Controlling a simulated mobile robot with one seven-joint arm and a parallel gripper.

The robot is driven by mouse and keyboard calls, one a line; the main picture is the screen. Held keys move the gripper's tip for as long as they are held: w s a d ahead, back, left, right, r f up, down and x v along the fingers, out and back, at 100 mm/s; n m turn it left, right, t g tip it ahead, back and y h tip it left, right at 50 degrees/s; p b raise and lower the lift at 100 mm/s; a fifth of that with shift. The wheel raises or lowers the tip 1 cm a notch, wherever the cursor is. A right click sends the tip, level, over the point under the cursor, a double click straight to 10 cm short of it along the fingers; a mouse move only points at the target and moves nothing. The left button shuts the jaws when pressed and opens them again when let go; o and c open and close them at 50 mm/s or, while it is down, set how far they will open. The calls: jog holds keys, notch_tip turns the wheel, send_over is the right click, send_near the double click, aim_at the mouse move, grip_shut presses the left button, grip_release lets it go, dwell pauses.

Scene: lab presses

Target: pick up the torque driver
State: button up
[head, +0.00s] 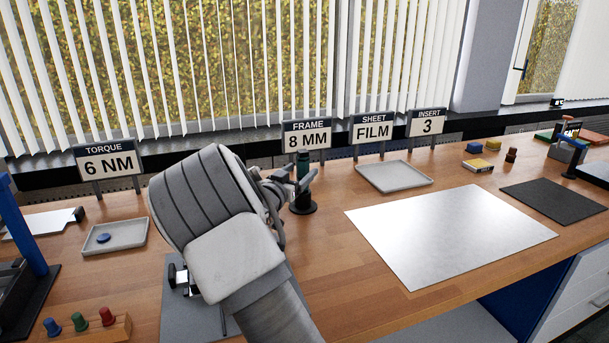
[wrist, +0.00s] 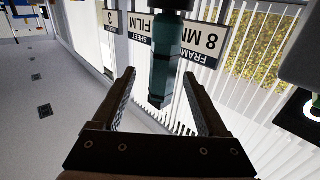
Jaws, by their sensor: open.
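The torque driver, a teal and black upright tool (head: 303,168), stands in a round black base (head: 303,207) in front of the FRAME 8 MM sign. In the wrist view the driver (wrist: 167,62) hangs down the picture's middle, with its end between my two fingers. My gripper (head: 287,184) is open beside the driver in the head view; the wrist view also shows the open gripper (wrist: 160,77). A gap shows between the driver and each finger. My wrist and forearm hide part of the bench left of the driver.
A large pale sheet (head: 450,232) lies right of the driver. A grey tray (head: 394,176) sits behind it. Signs stand along the back edge, including TORQUE 6 NM (head: 107,162). A tray with a blue disc (head: 115,237) and a rack of coloured pegs (head: 95,332) are at left.

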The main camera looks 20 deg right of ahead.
jog(key=x, duration=0.2)
jog(key=b+x, duration=0.1)
jog(key=x, duration=0.3)
jog(key=shift+w+a+r, duration=0.1)
jog(key=shift+w+r, duration=0.05)
jog(key=shift+r, duration=0.1)
grip_shut()
jog(key=shift+r, duration=0.1)
